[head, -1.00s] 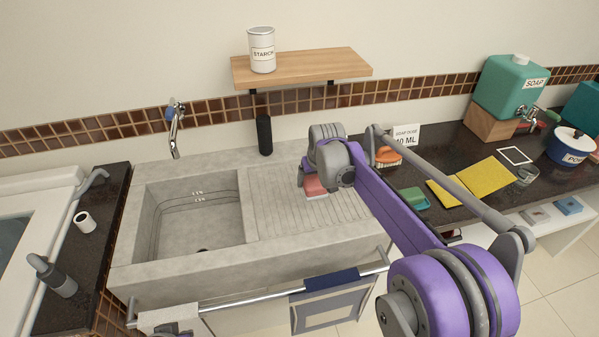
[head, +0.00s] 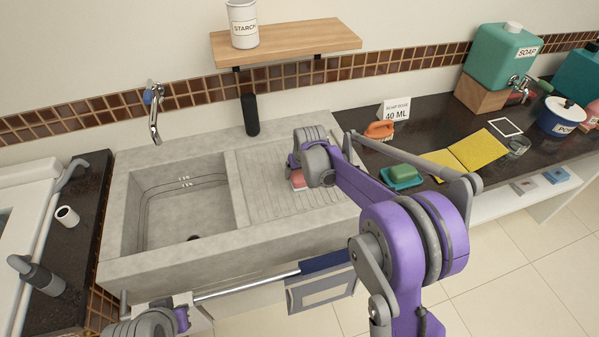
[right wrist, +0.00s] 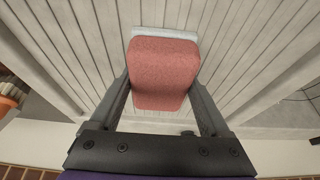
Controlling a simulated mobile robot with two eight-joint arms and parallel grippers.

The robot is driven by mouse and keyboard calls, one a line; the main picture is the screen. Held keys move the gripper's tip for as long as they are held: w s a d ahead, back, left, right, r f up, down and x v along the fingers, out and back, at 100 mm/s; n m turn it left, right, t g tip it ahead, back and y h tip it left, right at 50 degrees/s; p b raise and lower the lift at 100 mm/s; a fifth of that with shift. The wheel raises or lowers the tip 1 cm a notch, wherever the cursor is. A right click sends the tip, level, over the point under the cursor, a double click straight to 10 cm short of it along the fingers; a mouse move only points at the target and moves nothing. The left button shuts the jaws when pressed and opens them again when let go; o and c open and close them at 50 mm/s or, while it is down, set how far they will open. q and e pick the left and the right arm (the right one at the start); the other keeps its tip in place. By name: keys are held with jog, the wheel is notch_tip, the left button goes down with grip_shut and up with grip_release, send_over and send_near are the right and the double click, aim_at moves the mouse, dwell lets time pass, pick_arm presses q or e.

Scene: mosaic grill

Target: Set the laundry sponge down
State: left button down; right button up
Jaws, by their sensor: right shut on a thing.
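The laundry sponge (right wrist: 165,72), a pinkish-red block with a pale layer on its far side, is between the two fingers of my right gripper (right wrist: 162,88). My right gripper is shut on it.
The sink basin (head: 185,215) lies left of the drainboard. A black bottle (head: 250,115) stands behind. On the dark counter at right are an orange brush (head: 380,130), a green sponge in a dish (head: 402,173) and a yellow cloth (head: 478,150). The drainboard's right part is clear.

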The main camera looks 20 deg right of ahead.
jog(key=shift+f, duration=0.15)
jog(key=shift+f, duration=0.15)
jog(key=o, duration=1)
